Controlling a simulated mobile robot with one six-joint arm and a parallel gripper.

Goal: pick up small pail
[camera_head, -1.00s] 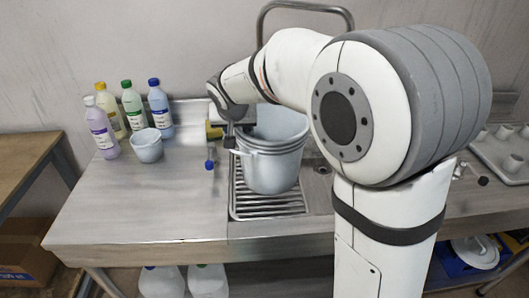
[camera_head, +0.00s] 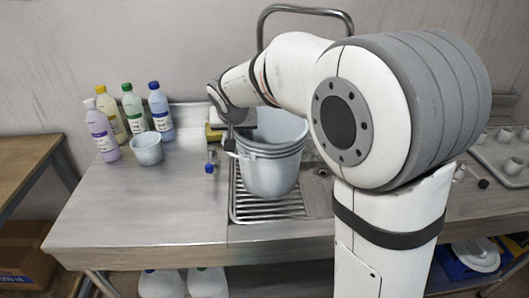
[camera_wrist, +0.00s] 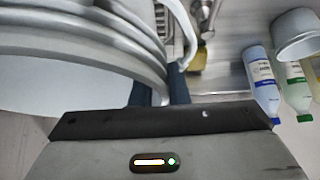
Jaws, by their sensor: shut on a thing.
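A grey-white pail (camera_head: 272,170), with several stacked rim bands, is at the sink's ribbed drainer. My gripper (camera_head: 230,135) is at its left upper edge, shut on its rim. In the wrist view, the pail (camera_wrist: 75,85) fills the upper left and its rim runs between the dark fingers of my gripper (camera_wrist: 160,90). I cannot tell if the pail's base touches the drainer. A smaller grey pail (camera_head: 147,150) stands upright on the counter, apart from my gripper, and also shows in the wrist view (camera_wrist: 298,38).
Several capped bottles (camera_head: 103,137) stand behind and beside the smaller pail. A small blue-capped item (camera_head: 209,168) is left of the drainer (camera_head: 268,211). A tap arch (camera_head: 305,8) rises behind the held pail. The front left counter (camera_head: 150,215) is clear.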

